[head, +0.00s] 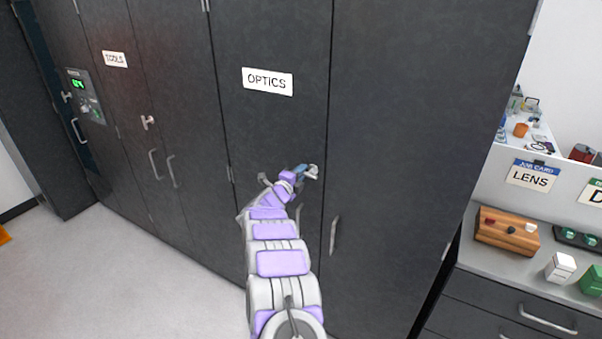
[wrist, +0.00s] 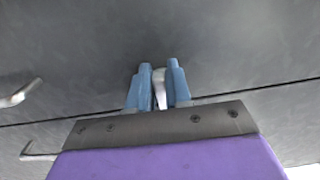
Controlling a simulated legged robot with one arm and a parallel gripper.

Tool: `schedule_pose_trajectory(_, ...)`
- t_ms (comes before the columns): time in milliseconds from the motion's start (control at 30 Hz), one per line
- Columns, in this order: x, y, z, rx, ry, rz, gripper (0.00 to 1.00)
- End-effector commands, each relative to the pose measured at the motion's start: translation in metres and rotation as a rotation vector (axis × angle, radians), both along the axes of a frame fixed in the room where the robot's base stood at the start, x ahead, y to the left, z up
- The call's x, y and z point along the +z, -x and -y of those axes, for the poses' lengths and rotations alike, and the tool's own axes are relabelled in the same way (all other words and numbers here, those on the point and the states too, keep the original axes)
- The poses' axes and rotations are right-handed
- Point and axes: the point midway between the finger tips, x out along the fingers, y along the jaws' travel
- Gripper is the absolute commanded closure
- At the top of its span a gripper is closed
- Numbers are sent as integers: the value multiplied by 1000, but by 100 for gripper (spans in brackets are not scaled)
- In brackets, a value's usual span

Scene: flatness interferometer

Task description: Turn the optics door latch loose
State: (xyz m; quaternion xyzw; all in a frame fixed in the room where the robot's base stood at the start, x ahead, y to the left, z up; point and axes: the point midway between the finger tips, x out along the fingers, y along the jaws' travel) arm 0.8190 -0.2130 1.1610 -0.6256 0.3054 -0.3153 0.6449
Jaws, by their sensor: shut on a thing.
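The optics cabinet door (head: 275,125) is dark grey, bears a white OPTICS label (head: 267,82) and looks shut. Its small pale metal latch (head: 313,171) is near the seam with the right-hand door. My gripper (head: 302,170) is at the latch, with its blue fingers shut on it. In the wrist view, the latch (wrist: 160,88) shows as a pale lever between the two blue fingers of my gripper (wrist: 159,85). The latch's base is partly hidden by the fingers, and I cannot tell its exact turn angle.
A bar handle (head: 333,235) is on the right-hand door. The tools cabinet (head: 125,95) with its own latch (head: 148,122) stands left. A counter with a wooden block (head: 507,232) is at right. The floor (head: 150,265) at left is clear.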

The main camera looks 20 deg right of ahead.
Motion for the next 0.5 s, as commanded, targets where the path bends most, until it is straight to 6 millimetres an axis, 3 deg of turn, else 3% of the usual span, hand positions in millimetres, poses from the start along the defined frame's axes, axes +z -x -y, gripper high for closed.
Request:
schedule_pose_trajectory(167,-3,-1,-3,7,-3,-5,100)
schedule_pose_trajectory(200,-3,-1,-3,7,-3,-5,80)
schedule_pose_trajectory(400,-1,1,-2,4,-2,-2,61)
schedule_pose_trajectory(500,0,2,-1,2,-2,1,61)
